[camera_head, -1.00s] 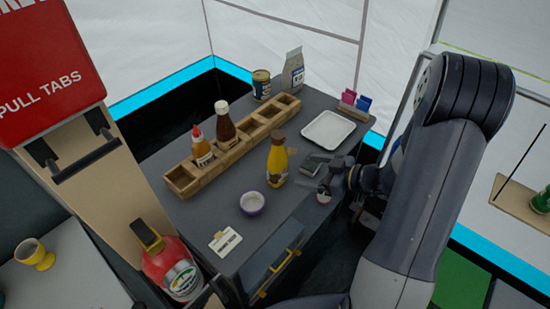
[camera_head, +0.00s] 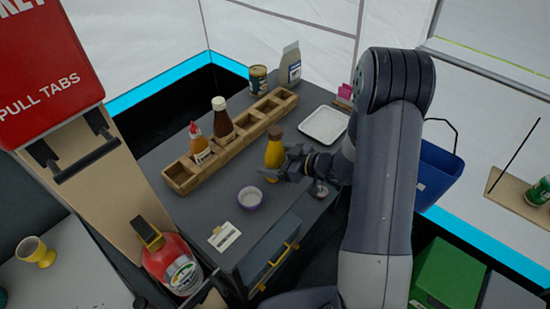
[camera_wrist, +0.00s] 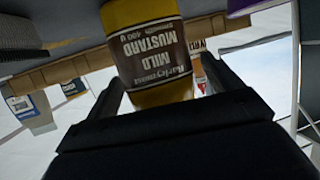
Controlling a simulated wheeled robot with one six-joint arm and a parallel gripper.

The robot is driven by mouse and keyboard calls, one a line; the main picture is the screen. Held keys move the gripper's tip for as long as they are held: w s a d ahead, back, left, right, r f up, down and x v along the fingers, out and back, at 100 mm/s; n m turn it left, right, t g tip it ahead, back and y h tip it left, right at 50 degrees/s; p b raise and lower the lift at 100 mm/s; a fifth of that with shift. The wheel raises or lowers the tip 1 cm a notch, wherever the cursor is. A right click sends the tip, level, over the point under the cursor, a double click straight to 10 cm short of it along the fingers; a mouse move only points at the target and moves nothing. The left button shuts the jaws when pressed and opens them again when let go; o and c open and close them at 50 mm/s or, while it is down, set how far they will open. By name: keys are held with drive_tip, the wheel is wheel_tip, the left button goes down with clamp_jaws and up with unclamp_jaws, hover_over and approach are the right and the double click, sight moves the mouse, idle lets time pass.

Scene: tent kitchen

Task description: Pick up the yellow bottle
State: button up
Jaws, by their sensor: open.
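The yellow bottle (camera_head: 274,148) stands upright on the dark cabinet top, in front of the wooden compartment tray. It has a brown cap. In the wrist view the yellow bottle (camera_wrist: 150,45) shows upside down, with a brown label reading "Mild Mustard". My gripper (camera_head: 283,170) is open and comes at the bottle from the right, low at its side. In the wrist view my gripper (camera_wrist: 160,88) has one finger on each side of the bottle. I cannot tell whether either finger touches it.
A purple-rimmed bowl (camera_head: 250,197) and a white card (camera_head: 224,236) lie in front. A white tray (camera_head: 325,124), a can (camera_head: 258,79) and a carton (camera_head: 290,64) stand behind.

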drive_tip(key=shift+c, duration=0.4)
drive_tip(key=c, duration=1.3)
drive_tip(key=shift+r, duration=0.15)
